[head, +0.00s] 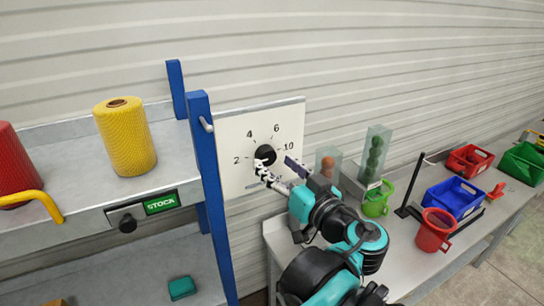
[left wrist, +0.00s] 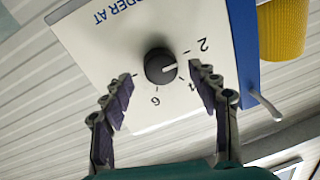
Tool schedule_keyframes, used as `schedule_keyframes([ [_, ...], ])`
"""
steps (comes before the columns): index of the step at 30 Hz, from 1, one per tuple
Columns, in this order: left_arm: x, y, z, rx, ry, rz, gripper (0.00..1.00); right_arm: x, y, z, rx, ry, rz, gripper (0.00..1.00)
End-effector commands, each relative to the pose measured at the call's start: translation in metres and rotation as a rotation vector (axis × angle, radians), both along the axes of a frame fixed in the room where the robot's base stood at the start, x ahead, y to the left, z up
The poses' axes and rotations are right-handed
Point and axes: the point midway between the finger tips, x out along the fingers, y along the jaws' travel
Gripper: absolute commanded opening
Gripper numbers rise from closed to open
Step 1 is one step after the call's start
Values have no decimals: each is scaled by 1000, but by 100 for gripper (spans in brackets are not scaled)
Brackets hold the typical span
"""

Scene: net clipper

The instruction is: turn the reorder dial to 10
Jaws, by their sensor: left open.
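The reorder dial is a black round knob (head: 265,154) on a white panel (head: 235,135) with printed numbers such as 2, 4, 6 and 10. In the left wrist view the knob (left wrist: 159,66) has a white pointer mark, aimed at the side of the 2 and 4, seemingly nearer the 2. My left gripper (head: 275,168) is in front of the panel, just below the knob in the head view. In the left wrist view its open fingers (left wrist: 160,80) stand on either side of the knob, with nothing between them. The gripper hides the panel's lower part in the head view. My right gripper is out of view.
A blue shelf post (head: 204,150) with a peg stands close left of the panel. The shelf holds a yellow spool (head: 125,137). On the bench at right are clear holders, a green cup (head: 377,201), a red cup (head: 434,231) and a blue bin (head: 452,198).

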Motion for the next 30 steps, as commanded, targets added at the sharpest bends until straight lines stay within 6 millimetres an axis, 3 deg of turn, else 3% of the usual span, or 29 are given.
schedule_keyframes([
  [6,19,11,0,0,1,0,60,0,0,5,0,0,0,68],
  [14,21,12,0,0,2,-1,60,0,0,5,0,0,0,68],
  [15,21,12,0,0,2,-1,57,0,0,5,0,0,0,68],
  [21,21,12,0,0,2,-1,10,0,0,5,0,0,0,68],
  [30,21,12,0,16,9,-1,10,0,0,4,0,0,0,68],
])
